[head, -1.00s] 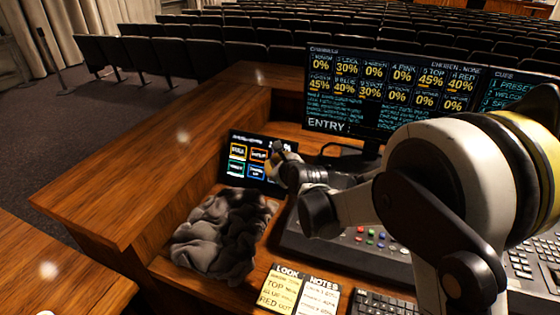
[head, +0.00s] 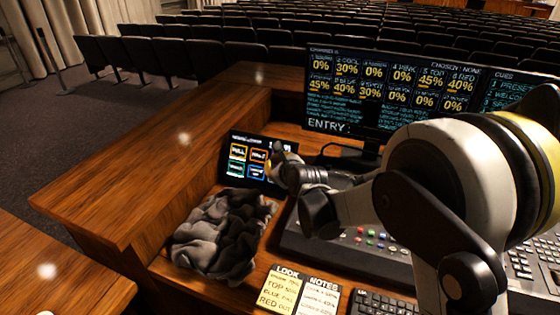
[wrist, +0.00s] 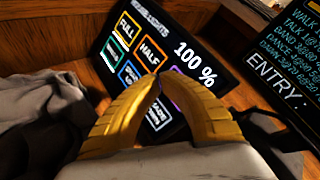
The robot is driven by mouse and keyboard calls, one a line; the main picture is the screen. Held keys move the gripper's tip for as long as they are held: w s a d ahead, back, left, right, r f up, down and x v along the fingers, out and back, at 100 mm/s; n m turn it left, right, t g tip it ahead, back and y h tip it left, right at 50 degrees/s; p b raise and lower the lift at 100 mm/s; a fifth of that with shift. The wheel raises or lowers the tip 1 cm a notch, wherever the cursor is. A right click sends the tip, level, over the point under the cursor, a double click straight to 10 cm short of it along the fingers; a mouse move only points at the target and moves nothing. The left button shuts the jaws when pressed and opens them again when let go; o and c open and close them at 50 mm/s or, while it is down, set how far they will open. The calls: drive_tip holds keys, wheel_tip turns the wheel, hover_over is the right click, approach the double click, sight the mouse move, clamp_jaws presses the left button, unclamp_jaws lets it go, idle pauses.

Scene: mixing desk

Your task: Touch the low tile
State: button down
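The touch panel (head: 232,158) stands tilted on the desk. The small labels on the lower tiles are too blurred to tell which one is low. My gripper (wrist: 158,80) is shut and empty, its yellow fingertips together in front of the panel. It also shows in the head view (head: 276,150). I cannot tell whether the tips touch the screen.
A crumpled grey cloth (head: 222,235) lies in front of the panel. A large monitor (head: 395,85) stands to the right, behind the mixing desk (head: 350,245). Note cards (head: 300,290) and a keyboard (head: 385,303) lie at the front. A wooden ledge (head: 150,170) runs along the left.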

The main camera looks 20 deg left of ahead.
drive_tip(key=shift+w+f, duration=0.2)
drive_tip(key=shift+w, duration=0.15)
drive_tip(key=shift+w+f+b, duration=0.15)
drive_tip(key=shift+w+b, duration=0.1)
drive_tip(key=shift+b, duration=0.1)
idle(0.6)
drive_tip(key=shift+s, duration=0.1)
drive_tip(key=shift+s+r, duration=0.35)
drive_tip(key=shift+s, duration=0.15)
idle(0.4)
drive_tip(key=s, duration=0.1)
drive_tip(key=s+r+p, duration=0.1)
drive_tip(key=s, duration=0.1)
drive_tip(key=s+r, duration=0.1)
drive_tip(key=shift+s+a+r, duration=0.2)
drive_tip(key=shift+s, duration=0.05)
idle(0.5)
